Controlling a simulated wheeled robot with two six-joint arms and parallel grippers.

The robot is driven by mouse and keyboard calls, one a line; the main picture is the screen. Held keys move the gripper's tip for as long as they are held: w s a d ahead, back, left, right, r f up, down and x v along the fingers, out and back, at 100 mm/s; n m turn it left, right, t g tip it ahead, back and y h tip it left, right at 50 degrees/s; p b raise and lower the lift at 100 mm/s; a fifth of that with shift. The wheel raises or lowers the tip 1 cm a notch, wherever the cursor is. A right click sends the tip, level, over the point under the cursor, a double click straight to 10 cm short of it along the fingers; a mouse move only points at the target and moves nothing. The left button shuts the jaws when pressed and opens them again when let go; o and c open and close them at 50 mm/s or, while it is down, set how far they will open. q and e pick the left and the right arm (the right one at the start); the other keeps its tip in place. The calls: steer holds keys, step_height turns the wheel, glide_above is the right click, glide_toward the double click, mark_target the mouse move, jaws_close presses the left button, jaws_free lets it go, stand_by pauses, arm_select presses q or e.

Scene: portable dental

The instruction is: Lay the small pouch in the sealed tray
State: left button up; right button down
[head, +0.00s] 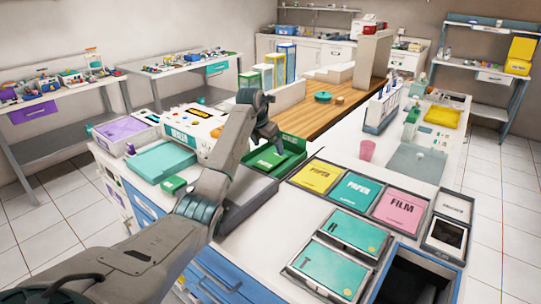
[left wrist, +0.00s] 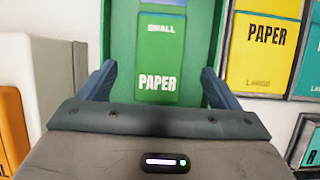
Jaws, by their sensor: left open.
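The small pouch (left wrist: 160,62) is green and labelled SMALL PAPER. It lies in a green bin (left wrist: 196,20). In the head view the pouch (head: 270,159) lies in the same green bin (head: 298,145), partly behind my arm. My left gripper (head: 268,138) is over this bin, open and empty. In the left wrist view the gripper (left wrist: 156,85) has its fingers apart, one on each side of the pouch's lower part; contact cannot be told. A shallow teal-floored tray (head: 162,160) stands left of my arm; no readable label marks it as the sealed tray. My right gripper is out of view.
Bins of yellow paper (head: 315,176), teal paper (head: 354,193) and pink film (head: 401,212) pouches stand right of the green bin. A control-panel machine (head: 195,130) and a purple-floored tray (head: 122,130) stand left. A small green box (head: 173,185) is near the front edge.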

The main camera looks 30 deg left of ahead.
arm_select(q)
steer(key=v, duration=0.6)
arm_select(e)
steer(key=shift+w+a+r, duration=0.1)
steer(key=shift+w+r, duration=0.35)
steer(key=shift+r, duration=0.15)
arm_select(q)
steer(key=shift+r, duration=0.1)
